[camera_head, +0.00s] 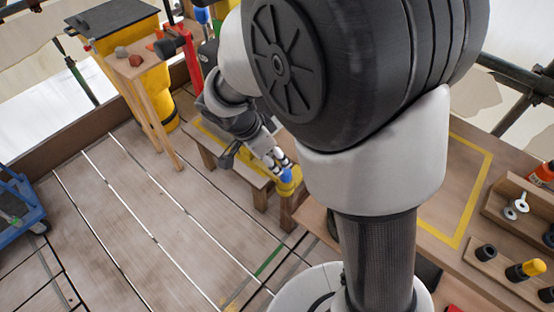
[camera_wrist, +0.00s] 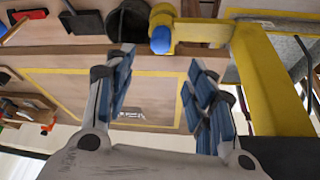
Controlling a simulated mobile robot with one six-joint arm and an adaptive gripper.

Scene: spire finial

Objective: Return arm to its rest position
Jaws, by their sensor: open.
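My arm fills the middle of the head view, and my gripper (camera_head: 276,160) is small beyond it, over the low wooden bench (camera_head: 262,182). In the wrist view my gripper (camera_wrist: 158,95) has its two blue-padded fingers apart with nothing between them. A yellow bracket-like piece (camera_wrist: 262,70) with a blue knob (camera_wrist: 160,40) lies just beyond the fingertips. In the head view the blue knob (camera_head: 286,175) shows right by the gripper. I cannot tell whether the fingers touch the yellow piece.
A workbench (camera_head: 462,160) with a yellow outline and wooden racks stands at right. A yellow barrel (camera_head: 150,90) and small wooden table (camera_head: 140,65) stand at upper left, with a red clamp (camera_head: 178,45) nearby. A blue cart (camera_head: 22,210) is at far left. The plank floor between is clear.

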